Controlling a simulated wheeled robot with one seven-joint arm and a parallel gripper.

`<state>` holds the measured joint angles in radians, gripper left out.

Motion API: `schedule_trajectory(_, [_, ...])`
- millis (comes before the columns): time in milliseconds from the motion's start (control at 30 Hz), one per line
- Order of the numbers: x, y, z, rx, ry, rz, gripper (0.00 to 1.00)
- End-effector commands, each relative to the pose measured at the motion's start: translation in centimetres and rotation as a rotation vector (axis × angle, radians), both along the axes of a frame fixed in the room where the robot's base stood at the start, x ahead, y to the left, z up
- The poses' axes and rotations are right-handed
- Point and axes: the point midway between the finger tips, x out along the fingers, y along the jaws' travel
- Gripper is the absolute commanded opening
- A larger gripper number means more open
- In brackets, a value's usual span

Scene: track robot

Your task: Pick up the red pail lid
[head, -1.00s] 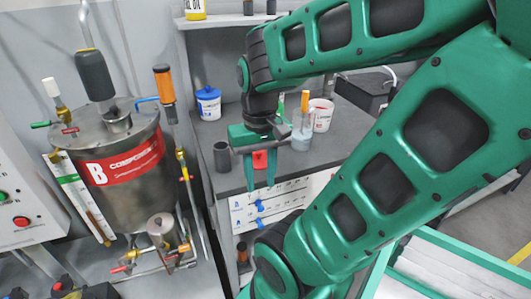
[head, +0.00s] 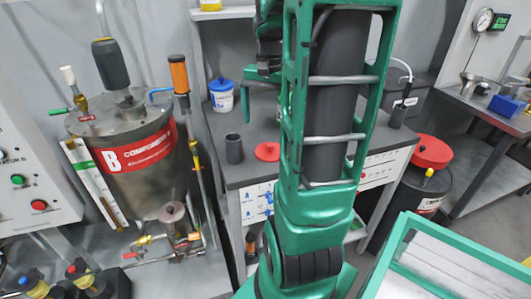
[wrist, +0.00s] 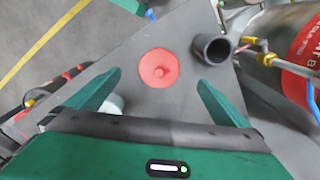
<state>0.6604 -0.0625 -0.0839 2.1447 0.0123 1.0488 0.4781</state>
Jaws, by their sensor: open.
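In the wrist view the lid (wrist: 158,62) is in full sight, just beyond and between my fingertips. My gripper (wrist: 158,78) is open and empty, with one finger on each side of the picture. The distance from the fingertips down to the lid is hard to judge. In the head view my arm hides most of the gripper.
The grey cup also shows in the wrist view (wrist: 211,47), close to the right fingertip. A blue-lidded white pail (head: 221,96) stands behind the lid. A steel tank (head: 140,170) is at left. A dark drum with a red top (head: 432,152) stands at right.

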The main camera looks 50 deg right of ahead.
Motion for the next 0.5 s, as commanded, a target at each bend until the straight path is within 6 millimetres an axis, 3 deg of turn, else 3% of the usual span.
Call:
schedule_trajectory(100, [1.0,-2.2,-0.2,0.006,-0.003,-0.075,1.0])
schedule_trajectory(200, [1.4,-3.0,-0.7,0.008,-0.005,-0.103,1.0])
schedule_trajectory(500, [1.6,-3.0,-4.7,0.009,-0.005,-0.106,1.0])
